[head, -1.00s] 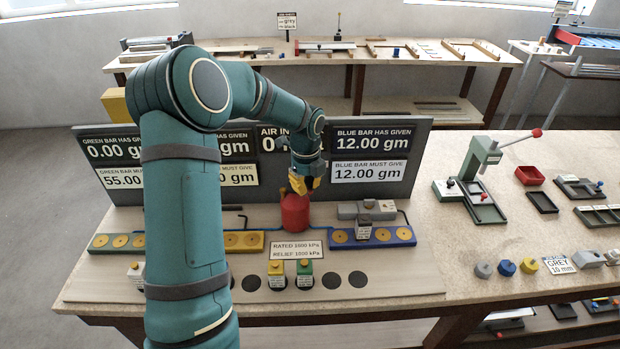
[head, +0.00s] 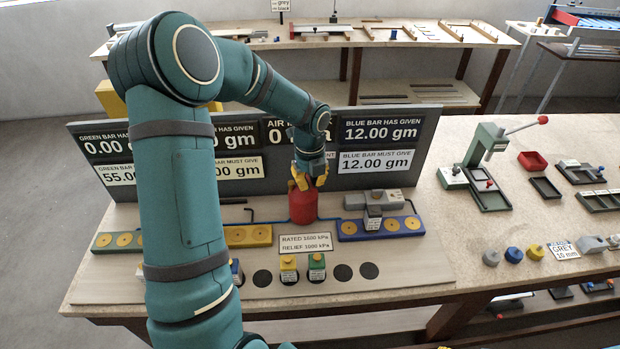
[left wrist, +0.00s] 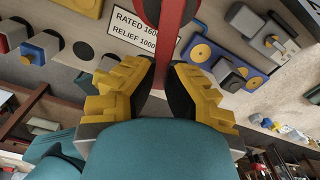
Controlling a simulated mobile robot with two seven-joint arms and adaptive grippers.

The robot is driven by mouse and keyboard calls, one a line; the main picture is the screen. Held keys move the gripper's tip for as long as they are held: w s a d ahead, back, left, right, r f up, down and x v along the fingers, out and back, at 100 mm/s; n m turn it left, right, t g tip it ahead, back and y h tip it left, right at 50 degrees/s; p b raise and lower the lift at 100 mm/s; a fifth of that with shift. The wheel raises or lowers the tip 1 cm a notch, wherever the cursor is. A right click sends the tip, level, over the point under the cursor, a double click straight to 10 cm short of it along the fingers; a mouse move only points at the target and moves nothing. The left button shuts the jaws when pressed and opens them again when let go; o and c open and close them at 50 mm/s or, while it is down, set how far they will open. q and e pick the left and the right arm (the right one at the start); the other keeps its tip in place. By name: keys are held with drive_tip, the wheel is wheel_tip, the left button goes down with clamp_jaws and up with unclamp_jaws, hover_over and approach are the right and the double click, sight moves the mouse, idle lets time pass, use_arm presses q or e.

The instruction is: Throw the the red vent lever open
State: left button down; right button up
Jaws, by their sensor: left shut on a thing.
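A red cylinder (head: 303,207) stands upright on the bench between the yellow block and the blue block. My left gripper (head: 309,182) is at its top, with yellow fingers pointing down. In the left wrist view a red bar (left wrist: 173,35) runs between the two dark finger pads of the left gripper (left wrist: 165,88), which is shut on it. I take this bar for the red vent lever; the fingers hide much of it in the head view. My right gripper is not in view.
Display boards (head: 376,147) stand close behind the cylinder. A yellow block (head: 247,235) and a blue block (head: 383,228) flank it, with a grey piece on the blue one. A rating sign (head: 305,243) lies in front. A green press (head: 482,160) stands to the right.

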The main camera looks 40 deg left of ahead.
sight(310, 184)
use_arm(q)
drive_tip(key=shift+s+d+f, duration=0.1)
drive_tip(key=shift+s+f, duration=0.05)
drive_tip(key=shift+f, duration=0.1)
drive_tip(key=c, duration=0.9)
unclamp_jaws()
drive_tip(key=shift+c, duration=0.2)
drive_tip(key=shift+r, duration=0.2)
wheel_tip(310, 184, up, 12)
drive_tip(key=shift+f, duration=0.15)
